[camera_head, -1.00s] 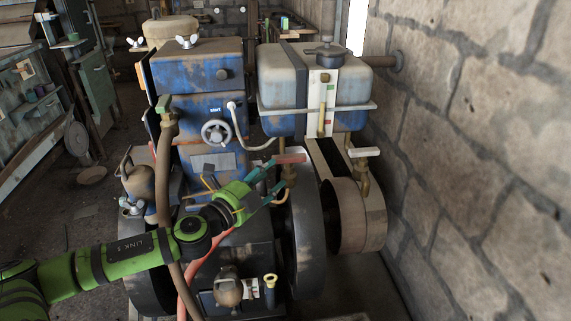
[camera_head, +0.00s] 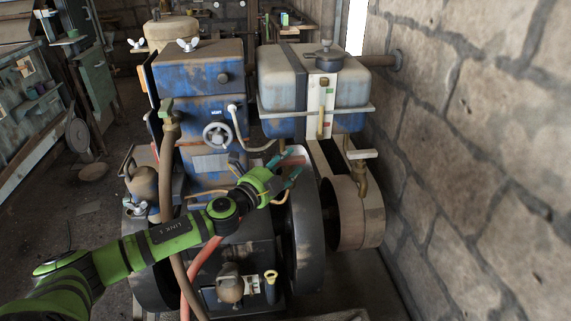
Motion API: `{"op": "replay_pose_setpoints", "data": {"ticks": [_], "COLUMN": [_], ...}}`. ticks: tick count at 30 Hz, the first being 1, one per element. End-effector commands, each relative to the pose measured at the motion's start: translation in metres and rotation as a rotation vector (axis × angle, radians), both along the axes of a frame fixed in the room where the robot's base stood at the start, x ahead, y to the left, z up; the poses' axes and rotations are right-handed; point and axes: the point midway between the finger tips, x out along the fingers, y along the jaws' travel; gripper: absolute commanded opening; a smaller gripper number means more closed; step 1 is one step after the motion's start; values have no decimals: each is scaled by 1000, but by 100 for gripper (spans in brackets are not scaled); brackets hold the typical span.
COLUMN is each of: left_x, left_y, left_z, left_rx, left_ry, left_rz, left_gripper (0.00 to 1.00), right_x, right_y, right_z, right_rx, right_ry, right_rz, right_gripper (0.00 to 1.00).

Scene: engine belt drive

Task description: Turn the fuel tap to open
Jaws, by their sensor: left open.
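The blue and grey fuel tank (camera_head: 284,82) sits at the upper right of the engine. A small tap with a reddish lever (camera_head: 294,158) is below the tank, above the dark flywheel (camera_head: 305,225). My left gripper (camera_head: 287,170) is at this tap, its two teal fingers spread apart. The fingers hide most of the tap's body and part of its lever. I cannot tell whether they touch it or which way the lever now points. A second brass tap with a pale handle (camera_head: 361,154) stands to the right, clear of the gripper. My right gripper is out of view.
A round handwheel (camera_head: 217,135) and a pale curved pipe (camera_head: 240,128) are left of the tank. The belt pulley (camera_head: 350,215) is right of the flywheel. The stone wall (camera_head: 480,150) bounds the right.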

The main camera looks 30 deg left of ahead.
Motion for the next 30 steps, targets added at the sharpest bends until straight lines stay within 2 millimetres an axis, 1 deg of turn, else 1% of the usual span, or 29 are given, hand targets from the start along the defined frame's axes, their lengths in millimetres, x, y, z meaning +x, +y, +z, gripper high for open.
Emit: {"op": "replay_pose_setpoints", "data": {"ticks": [1, 2, 3, 4, 5, 17, 23, 27, 30], "left_x": [0, 0, 0, 0, 0, -1, -1, -1, 0], "left_y": [0, 0, 0, 0, 0, -1, -4, -6, -7], "left_z": [0, 0, 0, 0, 0, 1, 1, 1, -1], "left_rx": [0, 0, 0, 0, -1, -4, -9, -13, -14], "left_ry": [0, 0, 0, 0, 0, 2, 3, 4, 5], "left_rz": [0, 0, 0, 0, 0, 31, 132, 244, 337], "left_gripper": [45, 33, 17, 5, 0, 0, 0, 0, 0], "right_x": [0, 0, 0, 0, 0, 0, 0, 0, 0], "right_y": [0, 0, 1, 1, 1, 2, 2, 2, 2], "right_z": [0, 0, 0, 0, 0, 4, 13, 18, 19], "right_rx": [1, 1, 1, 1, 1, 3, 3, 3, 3], "right_ry": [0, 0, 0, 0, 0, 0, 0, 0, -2], "right_rz": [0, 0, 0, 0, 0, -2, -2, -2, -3], "right_gripper": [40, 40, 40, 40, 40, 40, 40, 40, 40]}}
